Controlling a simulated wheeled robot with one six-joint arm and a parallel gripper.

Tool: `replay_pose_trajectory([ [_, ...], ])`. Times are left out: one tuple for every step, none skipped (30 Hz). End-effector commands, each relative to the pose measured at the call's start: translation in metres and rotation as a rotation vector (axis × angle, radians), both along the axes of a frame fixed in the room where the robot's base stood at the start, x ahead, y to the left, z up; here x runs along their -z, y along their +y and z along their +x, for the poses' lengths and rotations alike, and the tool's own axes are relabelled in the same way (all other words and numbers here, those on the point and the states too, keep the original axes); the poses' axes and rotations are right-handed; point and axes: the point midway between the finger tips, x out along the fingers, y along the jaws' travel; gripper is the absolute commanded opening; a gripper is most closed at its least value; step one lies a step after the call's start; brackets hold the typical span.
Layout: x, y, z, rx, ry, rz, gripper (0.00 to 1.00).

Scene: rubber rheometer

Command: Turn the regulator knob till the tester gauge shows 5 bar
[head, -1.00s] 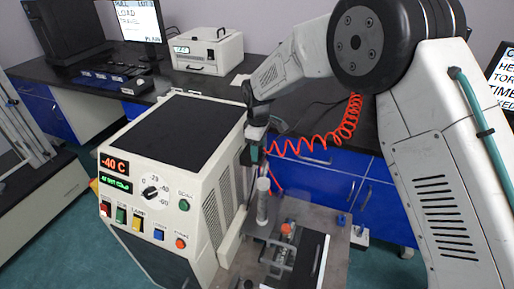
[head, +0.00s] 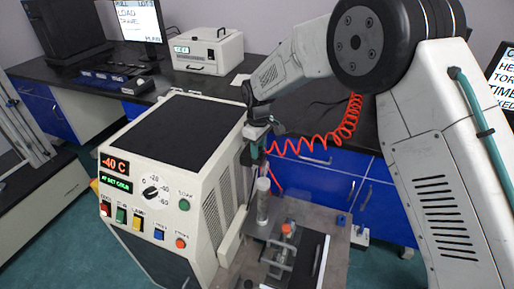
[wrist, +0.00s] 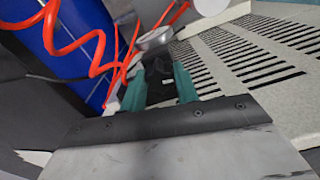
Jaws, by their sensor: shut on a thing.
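My gripper (head: 255,153) points down beside the right side of the white machine in the head view. In the wrist view its two teal fingers (wrist: 160,88) are shut on a dark knob (wrist: 159,72), which I take to be the regulator knob. Most of the knob is hidden between the fingers. A round part with a silver rim (wrist: 155,38) sits just beyond it, seen nearly edge-on; it may be the gauge. No gauge face or needle can be read in either view. In the head view the knob is hidden by my gripper.
The white cold-test machine (head: 150,195) stands close left of my gripper, its vents (wrist: 255,45) near in the wrist view. A coiled red hose (head: 335,138) runs close by. A clear cylinder (head: 263,203) stands below, near a clamp fixture (head: 282,250).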

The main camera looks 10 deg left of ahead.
Motion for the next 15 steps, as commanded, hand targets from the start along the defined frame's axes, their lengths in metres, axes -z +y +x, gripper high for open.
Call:
replay_pose_trajectory([
  [-0.0011, 0.0004, 0.0010, 0.035, -0.003, 0.002, 0.08],
  [-0.0011, 0.0003, 0.0009, 0.059, -0.003, 0.002, 0.08],
  [-0.0011, 0.0002, 0.0010, 0.092, -0.003, 0.002, 0.08],
  [-0.0011, 0.0002, 0.0009, 0.116, -0.003, 0.002, 0.08],
  [-0.0012, 0.0002, 0.0010, 0.140, -0.003, 0.002, 0.08],
  [-0.0012, 0.0002, 0.0010, 0.171, -0.003, 0.002, 0.08],
  [-0.0012, 0.0001, 0.0010, 0.193, -0.003, 0.002, 0.08],
  [-0.0012, 0.0001, 0.0010, 0.216, -0.003, 0.002, 0.08],
  [-0.0012, 0.0001, 0.0010, 0.245, -0.003, 0.002, 0.08],
  [-0.0013, 0.0001, 0.0010, 0.266, -0.003, 0.002, 0.08],
  [-0.0012, 0.0001, 0.0010, 0.285, -0.003, 0.002, 0.08],
  [-0.0013, 0.0000, 0.0009, 0.310, -0.003, 0.002, 0.08],
  [-0.0013, 0.0000, 0.0009, 0.329, -0.003, 0.002, 0.08],
  [-0.0013, 0.0000, 0.0009, 0.345, -0.003, 0.002, 0.08],
  [-0.0013, 0.0000, 0.0009, 0.366, -0.003, 0.002, 0.08],
])
